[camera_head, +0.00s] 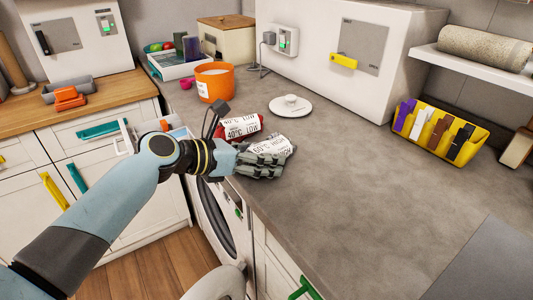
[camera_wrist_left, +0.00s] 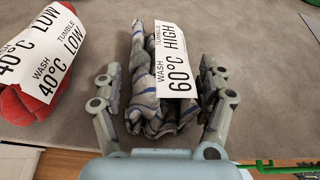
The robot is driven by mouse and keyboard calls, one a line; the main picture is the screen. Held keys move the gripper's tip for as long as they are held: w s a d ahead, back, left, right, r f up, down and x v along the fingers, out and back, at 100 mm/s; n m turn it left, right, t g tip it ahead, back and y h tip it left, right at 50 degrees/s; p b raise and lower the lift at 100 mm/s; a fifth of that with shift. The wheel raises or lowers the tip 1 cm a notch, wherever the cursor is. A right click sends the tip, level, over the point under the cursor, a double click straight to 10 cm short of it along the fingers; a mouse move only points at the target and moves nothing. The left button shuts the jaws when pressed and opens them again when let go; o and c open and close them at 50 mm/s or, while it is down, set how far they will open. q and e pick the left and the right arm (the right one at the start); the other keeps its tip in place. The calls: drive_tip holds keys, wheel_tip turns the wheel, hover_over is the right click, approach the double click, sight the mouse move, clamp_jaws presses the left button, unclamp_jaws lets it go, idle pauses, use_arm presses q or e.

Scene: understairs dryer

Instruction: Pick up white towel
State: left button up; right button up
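A rolled, pale grey-white towel with dark and bluish stripes (camera_wrist_left: 143,85) lies on the counter; its label (camera_wrist_left: 176,60) reads wash 60°C, tumble high. It is the only whitish towel I see. In the head view its label (camera_head: 271,146) shows, and my left gripper (camera_head: 270,163) hides much of the roll. In the left wrist view my left gripper (camera_wrist_left: 161,68) is open, one finger on each side of the towel, with small gaps visible. A red rolled towel (camera_head: 240,127) with a 40°C low label lies beside it, also in the left wrist view (camera_wrist_left: 38,92). My right gripper is not in view.
An orange tub (camera_head: 215,84) and a white saucer with a small knob-like item (camera_head: 290,107) stand behind the towels. A yellow holder with coloured items (camera_head: 440,133) is at the right. The grey counter (camera_head: 365,190) is clear at front right.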

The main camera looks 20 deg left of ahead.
sight(261, 146)
use_arm(q)
drive_tip(key=c, duration=0.9)
drive_tip(key=shift+c, duration=0.2)
drive_tip(key=shift+r, duration=0.1)
drive_tip(key=shift+r, duration=0.25)
drive_tip(key=r, duration=0.2)
drive_tip(key=r+p, duration=0.1)
drive_tip(key=r, duration=0.1)
drive_tip(key=shift+s+d, duration=0.15)
drive_tip(key=shift+s, duration=0.05)
drive_tip(key=s+d+r+p, duration=0.2)
drive_tip(key=s+d+r, duration=0.3)
drive_tip(key=s, duration=0.4)
drive_tip(key=shift+s+d+r, duration=0.3)
drive_tip(key=shift+s+r, duration=0.05)
drive_tip(key=shift+r, duration=0.3)
